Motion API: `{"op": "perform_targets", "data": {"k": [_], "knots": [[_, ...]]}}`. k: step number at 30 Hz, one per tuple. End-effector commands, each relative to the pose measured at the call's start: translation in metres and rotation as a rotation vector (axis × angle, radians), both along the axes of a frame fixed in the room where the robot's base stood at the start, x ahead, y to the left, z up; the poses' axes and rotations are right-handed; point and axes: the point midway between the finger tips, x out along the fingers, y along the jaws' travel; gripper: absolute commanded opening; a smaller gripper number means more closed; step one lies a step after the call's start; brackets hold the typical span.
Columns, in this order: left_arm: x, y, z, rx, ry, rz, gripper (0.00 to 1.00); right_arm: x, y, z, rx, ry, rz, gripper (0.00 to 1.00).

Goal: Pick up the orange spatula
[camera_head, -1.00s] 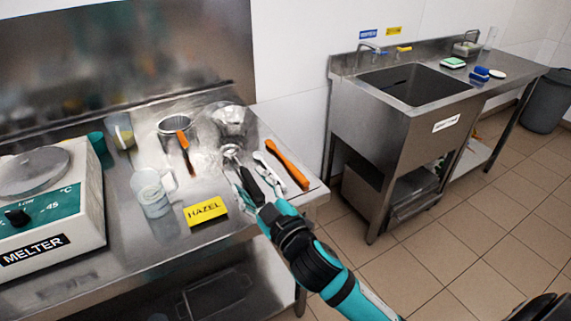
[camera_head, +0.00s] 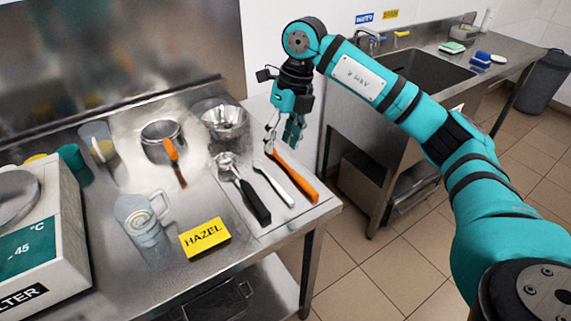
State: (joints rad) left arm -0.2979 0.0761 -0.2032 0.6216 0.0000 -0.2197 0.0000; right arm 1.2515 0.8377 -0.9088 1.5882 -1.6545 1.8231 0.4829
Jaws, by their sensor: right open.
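The orange spatula (camera_head: 296,180) lies on a thin grey tray (camera_head: 284,220) near the right edge of the steel table, its far end under my gripper. My right gripper (camera_head: 280,143) points down over that far end. It is open, with its fingers close to the spatula; I cannot tell whether they touch it. The fingers partly hide the far end. My left gripper is not in view.
A white spatula (camera_head: 272,186) and a black-handled scoop (camera_head: 252,200) lie just left of the orange spatula. A metal bowl (camera_head: 224,122) stands behind. A yellow HAZEL sign (camera_head: 205,238), a clear jug (camera_head: 142,222) and another orange-handled tool (camera_head: 172,152) are farther left.

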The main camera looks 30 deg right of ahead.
Motion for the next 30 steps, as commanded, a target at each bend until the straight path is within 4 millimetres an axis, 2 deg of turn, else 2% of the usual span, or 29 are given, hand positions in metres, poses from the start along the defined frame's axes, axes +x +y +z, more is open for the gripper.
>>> {"op": "perform_targets", "data": {"k": [1,3,6,8,11,21,24,30], "knots": [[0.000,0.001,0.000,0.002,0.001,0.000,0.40,-0.001,-0.023,0.010,-0.070,0.014,-0.039,0.46],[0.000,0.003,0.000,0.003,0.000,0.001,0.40,-0.005,-0.046,0.018,-0.142,0.037,-0.081,0.46],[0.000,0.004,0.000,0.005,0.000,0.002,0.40,-0.009,-0.063,0.021,-0.194,0.059,-0.114,0.46],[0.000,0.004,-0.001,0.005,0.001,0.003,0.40,-0.010,-0.066,0.016,-0.205,0.064,-0.121,0.46],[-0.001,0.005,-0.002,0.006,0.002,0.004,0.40,-0.011,-0.066,-0.003,-0.206,0.067,-0.118,0.46],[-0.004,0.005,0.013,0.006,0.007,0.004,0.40,-0.010,-0.064,-0.073,-0.203,0.064,-0.117,0.46],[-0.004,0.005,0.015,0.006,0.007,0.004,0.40,-0.009,-0.064,-0.087,-0.202,0.064,-0.117,0.46],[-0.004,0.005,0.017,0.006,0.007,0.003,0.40,-0.008,-0.063,-0.099,-0.202,0.062,-0.116,0.46]]}}
